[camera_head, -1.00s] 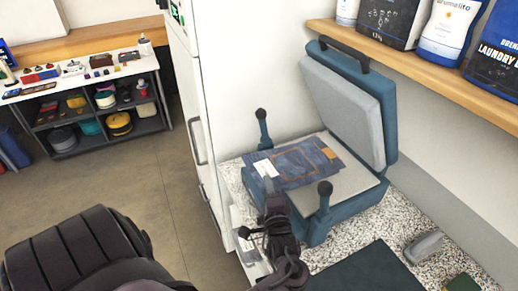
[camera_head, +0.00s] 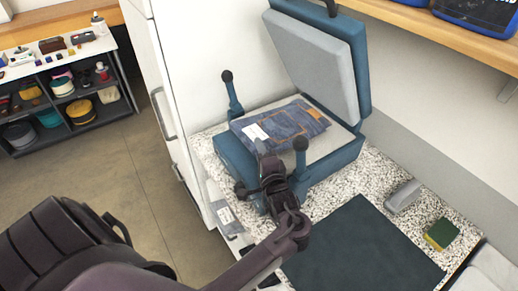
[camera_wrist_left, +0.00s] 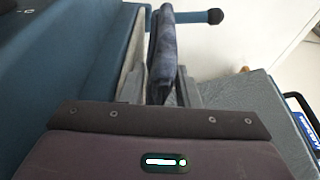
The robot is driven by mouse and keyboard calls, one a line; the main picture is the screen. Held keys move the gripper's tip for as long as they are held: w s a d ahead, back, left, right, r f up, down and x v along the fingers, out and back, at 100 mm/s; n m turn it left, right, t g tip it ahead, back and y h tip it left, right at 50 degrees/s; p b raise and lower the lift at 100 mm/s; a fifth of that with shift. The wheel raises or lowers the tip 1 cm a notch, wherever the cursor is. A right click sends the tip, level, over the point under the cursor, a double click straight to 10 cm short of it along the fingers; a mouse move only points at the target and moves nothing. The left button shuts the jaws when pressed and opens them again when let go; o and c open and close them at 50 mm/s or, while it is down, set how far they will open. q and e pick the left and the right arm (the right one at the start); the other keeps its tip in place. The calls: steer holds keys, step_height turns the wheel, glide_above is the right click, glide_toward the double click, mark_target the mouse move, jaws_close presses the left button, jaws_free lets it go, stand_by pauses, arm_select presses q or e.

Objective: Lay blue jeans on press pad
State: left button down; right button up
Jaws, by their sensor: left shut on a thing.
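The folded blue jeans (camera_head: 285,122), with a white tag and a brown patch, are flat over the grey press pad (camera_head: 328,142) of the open teal press. They cover much of the pad, and its right part is bare. My left gripper (camera_head: 264,152) is shut on the near edge of the jeans, by the tag. In the left wrist view the jeans (camera_wrist_left: 163,50) show edge-on between the fingers (camera_wrist_left: 164,92), close beside the pad. I cannot tell whether they touch the pad all along. My right gripper is not in view.
The press lid (camera_head: 315,65) stands raised behind the pad. Knobbed teal posts (camera_head: 232,95) (camera_head: 301,160) rise at the pad's corners. A dark mat (camera_head: 365,245), a grey handled object (camera_head: 403,196) and a sponge (camera_head: 440,234) lie on the speckled counter. A wooden shelf (camera_head: 430,30) overhangs it.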

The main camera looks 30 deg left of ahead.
arm_select(q)
steer(key=shift+f, duration=0.25)
steer(key=shift+s+f, duration=0.1)
steer(key=shift+f, duration=0.3)
stand_by(0.4)
